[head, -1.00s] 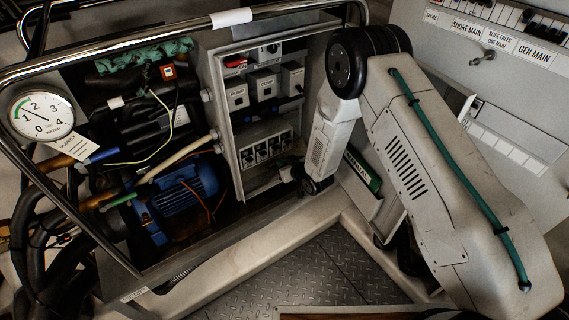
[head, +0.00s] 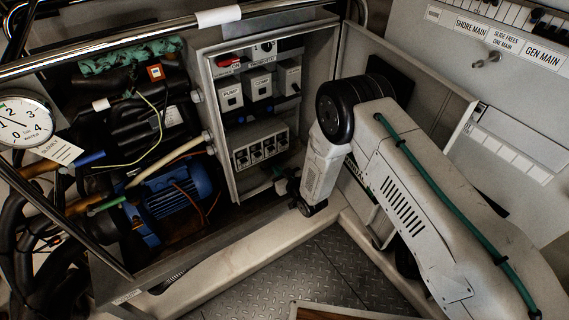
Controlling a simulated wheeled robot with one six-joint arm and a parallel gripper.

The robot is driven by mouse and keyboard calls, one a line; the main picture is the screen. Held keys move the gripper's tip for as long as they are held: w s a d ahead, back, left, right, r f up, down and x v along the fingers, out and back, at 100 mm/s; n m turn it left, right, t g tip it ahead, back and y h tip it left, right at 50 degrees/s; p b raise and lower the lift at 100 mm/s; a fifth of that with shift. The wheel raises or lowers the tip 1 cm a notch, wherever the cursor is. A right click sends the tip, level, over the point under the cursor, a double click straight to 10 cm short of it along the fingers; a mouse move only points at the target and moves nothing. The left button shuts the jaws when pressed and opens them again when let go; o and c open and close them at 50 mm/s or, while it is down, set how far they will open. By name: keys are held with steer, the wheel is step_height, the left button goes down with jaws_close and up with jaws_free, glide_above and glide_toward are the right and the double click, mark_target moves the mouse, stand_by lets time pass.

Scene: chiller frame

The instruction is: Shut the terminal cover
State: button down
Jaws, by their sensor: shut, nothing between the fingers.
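The terminal box (head: 213,125) is an open grey enclosure left of centre, with switches and relays showing inside. A pale flat panel (head: 395,65), which looks like its cover, stands swung open to the right of the box. My arm hides much of its lower part. My gripper (head: 282,183) is small and dark at the lower right corner of the box opening, left of my wrist. It is shut and holds nothing. I cannot tell whether it touches the box or the cover.
A metal rail (head: 120,40) runs across the upper left, above a blue motor (head: 178,195) and hoses. A pressure gauge (head: 22,122) hangs at the left edge. A switch panel (head: 500,45) stands at upper right.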

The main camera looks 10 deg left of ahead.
steer(key=shift+w+a+f, duration=0.2)
steer(key=shift+w+f, duration=0.1)
steer(key=shift+f, duration=0.4)
